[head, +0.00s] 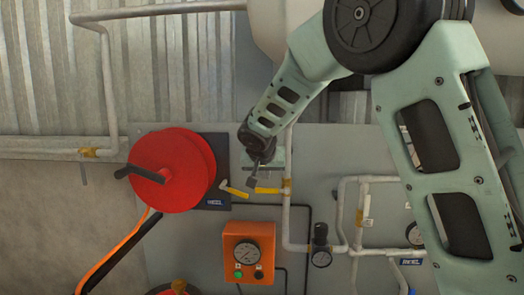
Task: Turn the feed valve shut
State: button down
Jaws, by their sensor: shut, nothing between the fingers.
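A yellow lever (266,190) lies level, joined at its right end to a brass valve body (287,187) on a white upright pipe. A second yellow piece (235,192), slightly tilted, is just to its left. I cannot tell for certain which fitting is the feed valve. My gripper (254,182) points down from the arm at the top, shut and empty, just above the left end of the yellow lever. It is small and dark here, and I cannot tell whether it touches the lever.
A red hose reel (172,170) with a black crank stands close on the left. White pipes (345,215) with gauges and a regulator (320,245) run at the right. Another brass valve (88,152) is on the far-left pipe.

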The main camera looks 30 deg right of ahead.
jog(key=b+v, duration=0.5)
jog(key=v, duration=0.5)
jog(key=s+a+f+n+g+y+b, duration=0.35)
jog(key=s+a+f+n, duration=0.35)
jog(key=s+a+f, duration=0.75)
jog(key=s+a+f+n+g+y+b, duration=0.1)
jog(key=s+a+f+n+g+b, duration=0.1)
jog(key=s+f, duration=0.6)
jog(key=s+a+f+n+g+y+b, duration=0.1)
jog(key=s+a+f+n, duration=0.1)
jog(key=s+f+n, duration=0.3)
jog(key=s+f, duration=0.3)
jog(key=s, duration=0.4)
jog(key=shift+g+b, duration=0.35)
jog(key=shift+a, duration=0.1)
